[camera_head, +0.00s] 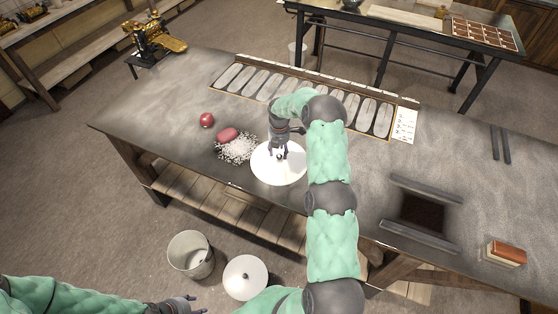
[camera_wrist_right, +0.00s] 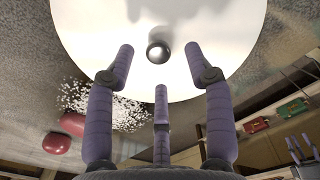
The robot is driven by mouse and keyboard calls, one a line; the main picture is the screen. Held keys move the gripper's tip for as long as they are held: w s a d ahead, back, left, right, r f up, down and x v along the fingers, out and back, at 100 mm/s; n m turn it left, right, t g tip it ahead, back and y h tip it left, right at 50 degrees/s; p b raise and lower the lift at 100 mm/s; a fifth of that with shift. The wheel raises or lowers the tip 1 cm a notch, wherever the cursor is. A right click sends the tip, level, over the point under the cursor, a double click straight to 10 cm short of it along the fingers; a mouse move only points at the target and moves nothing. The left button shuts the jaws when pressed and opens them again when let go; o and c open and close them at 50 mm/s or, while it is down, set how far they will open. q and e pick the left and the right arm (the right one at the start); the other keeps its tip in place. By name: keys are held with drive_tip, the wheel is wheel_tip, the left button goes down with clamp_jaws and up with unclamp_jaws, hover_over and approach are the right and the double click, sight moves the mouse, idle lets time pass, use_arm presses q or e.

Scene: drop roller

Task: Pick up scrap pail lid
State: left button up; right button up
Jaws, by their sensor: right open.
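A white round lid (camera_head: 265,172) with a small knob lies near the front edge of the workbench, under my right gripper (camera_head: 279,152). In the right wrist view the white lid (camera_wrist_right: 90,40) fills the top, with its dark grey knob (camera_wrist_right: 158,48) near the fingertips. My right gripper (camera_wrist_right: 160,62) is open, its three purple fingers spread around the knob's near side, with nothing held. A second white round lid (camera_head: 243,280) with a knob is low on the floor beside an open pail (camera_head: 190,255). My left gripper (camera_head: 186,302) is at the bottom left, small and partly cut off.
White granules (camera_head: 237,150), a pinkish-red oval (camera_head: 227,134) and a red ball (camera_head: 207,120) lie left of the lid. A tray of oval moulds (camera_head: 262,84) is behind. A dark recess (camera_head: 422,212) and an orange block (camera_head: 507,252) are at right.

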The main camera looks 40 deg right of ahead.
sight(279, 156)
drive_tip(key=shift+w+d+f+p, duration=0.1)
drive_tip(key=shift+f+p, duration=0.3)
drive_tip(key=shift+f, duration=1.7)
clamp_jaws()
